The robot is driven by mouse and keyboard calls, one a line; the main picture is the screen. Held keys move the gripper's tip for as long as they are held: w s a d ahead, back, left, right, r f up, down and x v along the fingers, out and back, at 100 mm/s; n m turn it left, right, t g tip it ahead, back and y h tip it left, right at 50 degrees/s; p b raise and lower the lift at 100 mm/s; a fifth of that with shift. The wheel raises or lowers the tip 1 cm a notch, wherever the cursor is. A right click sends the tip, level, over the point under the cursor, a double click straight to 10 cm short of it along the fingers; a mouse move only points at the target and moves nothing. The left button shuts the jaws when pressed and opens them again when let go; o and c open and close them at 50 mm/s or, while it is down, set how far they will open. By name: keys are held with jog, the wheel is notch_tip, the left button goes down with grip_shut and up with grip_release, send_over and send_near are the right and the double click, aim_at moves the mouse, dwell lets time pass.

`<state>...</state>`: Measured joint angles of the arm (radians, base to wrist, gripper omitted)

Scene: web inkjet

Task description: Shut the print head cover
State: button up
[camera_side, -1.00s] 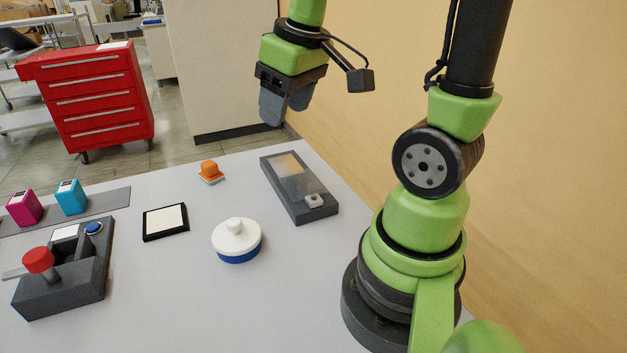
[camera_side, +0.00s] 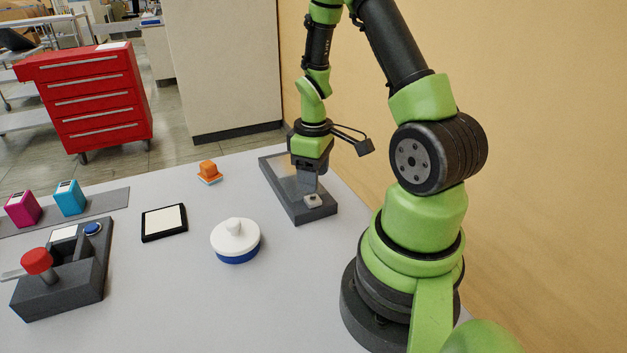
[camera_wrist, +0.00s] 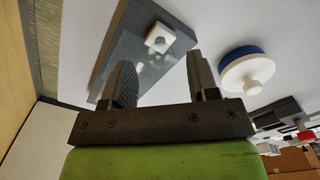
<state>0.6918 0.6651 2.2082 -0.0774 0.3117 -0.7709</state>
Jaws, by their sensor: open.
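A long dark grey unit (camera_side: 277,190) lies at the back right of the table. A see-through cover panel (camera_wrist: 150,68) with a small pale square knob (camera_side: 313,200) lies along its top. The knob sits near the unit's near end, and it also shows in the wrist view (camera_wrist: 160,38). My gripper (camera_side: 310,188) points down over the unit, close to the knob. In the wrist view its two fingers (camera_wrist: 160,68) are apart, with the knob just beyond the tips and nothing held. In the side view the fingers hide part of the panel.
A white-lidded blue round pot (camera_side: 235,240) stands left of the unit. A framed white pad (camera_side: 164,222), an orange block (camera_side: 209,171), magenta (camera_side: 23,209) and cyan (camera_side: 70,197) cartridges and a grey fixture with a red knob (camera_side: 37,261) stand farther left. A wall rises at right.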

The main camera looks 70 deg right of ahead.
aim_at(293, 173)
jog(key=shift+f, duration=1)
grip_shut()
jog(key=w+d, duration=0.8)
grip_release()
jog(key=shift+r, duration=0.1)
